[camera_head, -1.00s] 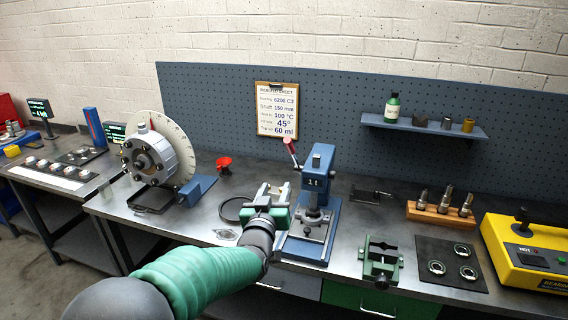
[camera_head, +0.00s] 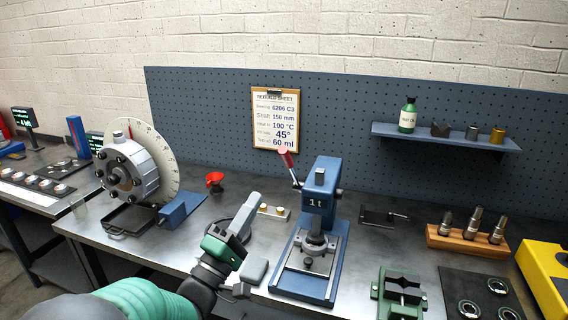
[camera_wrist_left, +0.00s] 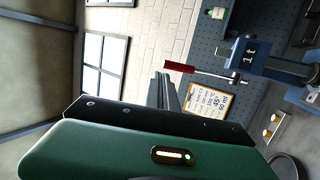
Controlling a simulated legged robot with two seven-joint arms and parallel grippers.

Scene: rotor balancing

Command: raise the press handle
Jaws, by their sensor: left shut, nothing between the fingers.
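The blue arbor press (camera_head: 316,225), marked "1t", stands upright on the bench in the middle of the head view. Its handle is a thin rod with a red grip (camera_head: 286,158), pointing up and to the left from the press head. In the left wrist view the red grip (camera_wrist_left: 179,67) and the press head (camera_wrist_left: 249,56) also show, turned sideways. My left gripper (camera_head: 244,213) is left of the press, lower than the red grip and apart from it. Its fingers (camera_wrist_left: 165,90) are shut and empty. My right gripper is not in view.
A shelf with a green bottle (camera_head: 408,115) hangs on the pegboard at right. A green vise (camera_head: 400,292) stands right of the press. A rebuild sheet (camera_head: 275,118) hangs behind the press.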

